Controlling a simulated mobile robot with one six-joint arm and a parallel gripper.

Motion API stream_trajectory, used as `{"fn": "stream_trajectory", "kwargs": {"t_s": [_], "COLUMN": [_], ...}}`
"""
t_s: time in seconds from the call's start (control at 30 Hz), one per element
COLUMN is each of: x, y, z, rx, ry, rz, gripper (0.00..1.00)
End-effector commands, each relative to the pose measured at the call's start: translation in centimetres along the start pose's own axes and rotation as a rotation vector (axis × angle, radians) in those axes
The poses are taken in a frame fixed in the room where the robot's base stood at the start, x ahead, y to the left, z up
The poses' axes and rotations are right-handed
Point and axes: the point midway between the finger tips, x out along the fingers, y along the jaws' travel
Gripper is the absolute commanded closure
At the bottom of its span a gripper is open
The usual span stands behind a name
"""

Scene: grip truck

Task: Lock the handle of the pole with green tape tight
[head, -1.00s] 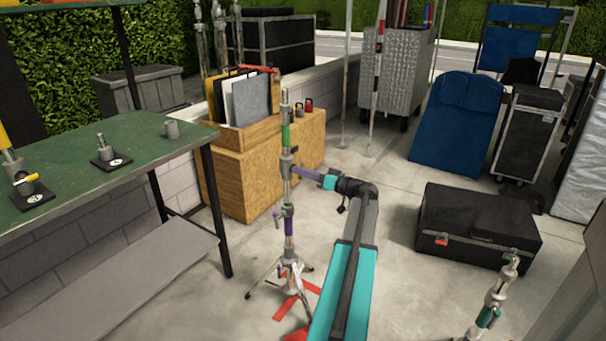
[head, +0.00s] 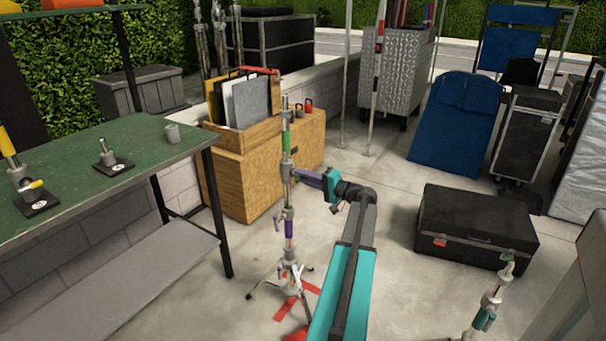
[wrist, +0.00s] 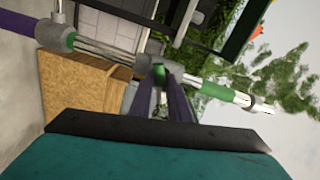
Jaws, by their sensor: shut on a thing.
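The pole with green tape (head: 286,140) stands upright on a tripod base in the middle of the head view. A purple band marks its lower section. In the wrist view the pole runs slantwise across the picture, with its green tape (wrist: 217,91) right of centre. My gripper (head: 297,173) reaches the pole from the right at the collar below the green tape. In the wrist view its purple fingers (wrist: 170,85) close at the collar, on a small handle (wrist: 158,73) with a green patch. The fingers hide most of the handle, so its tightness cannot be told.
A wooden box (head: 248,175) stands close behind the pole. A green table (head: 95,165) is at left. A black case (head: 478,228) lies at right, and another stand (head: 487,312) is at front right. Floor between pole and case is mostly clear.

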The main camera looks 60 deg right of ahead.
Motion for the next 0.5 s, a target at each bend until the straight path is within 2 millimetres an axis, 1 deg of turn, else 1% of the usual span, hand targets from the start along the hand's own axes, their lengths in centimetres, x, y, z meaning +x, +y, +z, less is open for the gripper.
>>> {"fn": "stream_trajectory", "kwargs": {"t_s": [0.03,0.3,0.5], "x": [-0.06,-0.06,-0.06], "y": [-0.34,-0.41,-0.40], "z": [-0.17,-0.21,-0.23], "rx": [0.046,0.299,0.458], "ry": [0.003,0.003,0.003], "rz": [0.000,-0.001,-0.002], "gripper": [1.00,1.00,1.00]}}
